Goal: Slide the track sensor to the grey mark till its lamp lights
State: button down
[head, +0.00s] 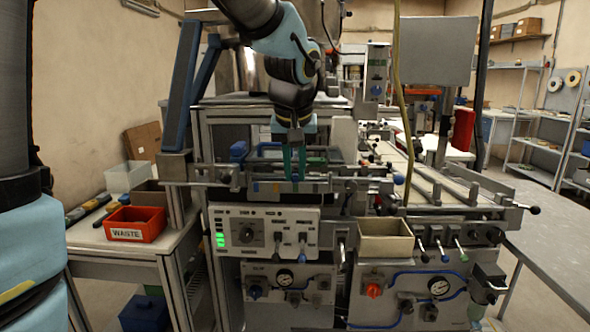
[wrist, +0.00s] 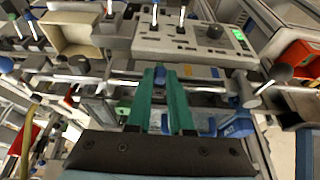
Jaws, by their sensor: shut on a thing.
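My gripper (head: 294,176) reaches down to a metal rail (head: 220,183) across the front of the machine. Its two teal fingers are shut on a small part at the rail, which I take to be the track sensor; the fingers hide most of it. I cannot make out the sensor's lamp or pick out the grey mark for certain.
Below the rail is a control panel (head: 265,232) with a dial, levers and lit green lamps. A beige bin (head: 385,243) stands right of it. A red WASTE bin (head: 136,224) sits on the left side table. Several levers and knobs stick out at the right.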

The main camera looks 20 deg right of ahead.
jog(key=d, duration=0.1)
jog(key=s+d+b, duration=0.1)
jog(key=d, duration=0.1)
jog(key=s+d, duration=0.1)
jog(key=shift+d+b, duration=0.2)
jog(key=shift+b, duration=0.15)
jog(key=c, duration=0.8)
grip_release()
jog(key=b+v, duration=0.1)
jog(key=v, duration=0.9)
jog(key=shift+s+r+b, duration=0.2)
jog(key=shift+r+b, duration=0.15)
jog(key=shift+s+a, duration=0.1)
